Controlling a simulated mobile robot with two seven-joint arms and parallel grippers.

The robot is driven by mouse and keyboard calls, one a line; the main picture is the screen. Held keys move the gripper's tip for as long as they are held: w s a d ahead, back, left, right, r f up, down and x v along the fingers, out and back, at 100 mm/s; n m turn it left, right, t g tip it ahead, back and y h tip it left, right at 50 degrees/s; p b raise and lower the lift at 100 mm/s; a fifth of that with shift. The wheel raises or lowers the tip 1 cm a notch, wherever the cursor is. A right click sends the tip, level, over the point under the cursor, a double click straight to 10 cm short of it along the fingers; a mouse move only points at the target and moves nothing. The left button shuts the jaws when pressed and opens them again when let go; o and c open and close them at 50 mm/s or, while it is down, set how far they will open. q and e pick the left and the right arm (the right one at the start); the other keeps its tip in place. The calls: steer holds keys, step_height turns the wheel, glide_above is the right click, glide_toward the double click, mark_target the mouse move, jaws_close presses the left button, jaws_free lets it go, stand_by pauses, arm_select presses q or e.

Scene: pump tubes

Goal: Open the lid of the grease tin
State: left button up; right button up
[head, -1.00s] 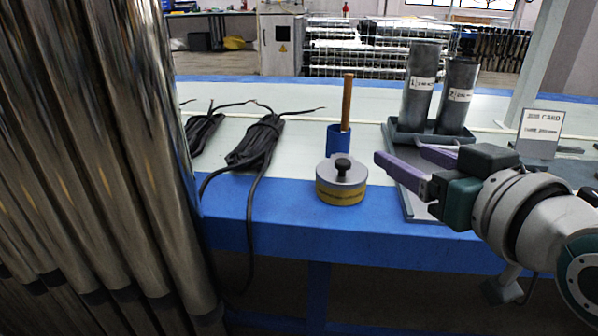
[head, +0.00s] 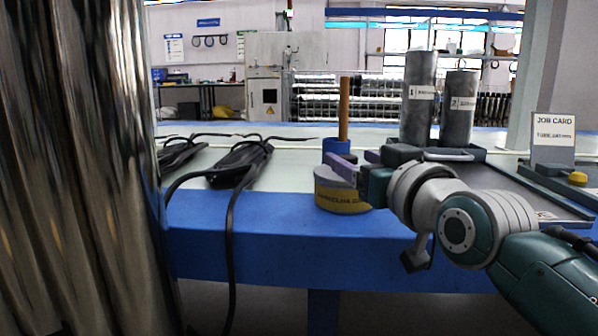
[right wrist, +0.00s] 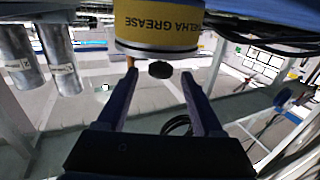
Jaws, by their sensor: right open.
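The grease tin (head: 340,202), a short round tin with a yellow label band, stands near the front edge of the blue-edged bench. It also shows in the right wrist view (right wrist: 157,30), upside down, with "GREASE" on its label. Its lid's dark knob (right wrist: 160,69) lies between the two fingers of my right gripper (right wrist: 160,76), with a gap on both sides. My right gripper (head: 352,164) is open, at the top of the tin in the head view; its purple finger and hand hide the knob there. My left gripper is not in view.
Two grey tubes (head: 418,98) stand in a holder behind my right arm. Black cable bundles (head: 240,165) lie left. Tall shiny tubes (head: 80,170) block the far left. A job card (head: 553,137) stands right.

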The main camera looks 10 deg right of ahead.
steer(key=shift+w+a+b, duration=0.2)
steer(key=shift+w+b, duration=0.4)
steer(key=shift+w, duration=0.8)
jaws_close()
stand_by(0.4)
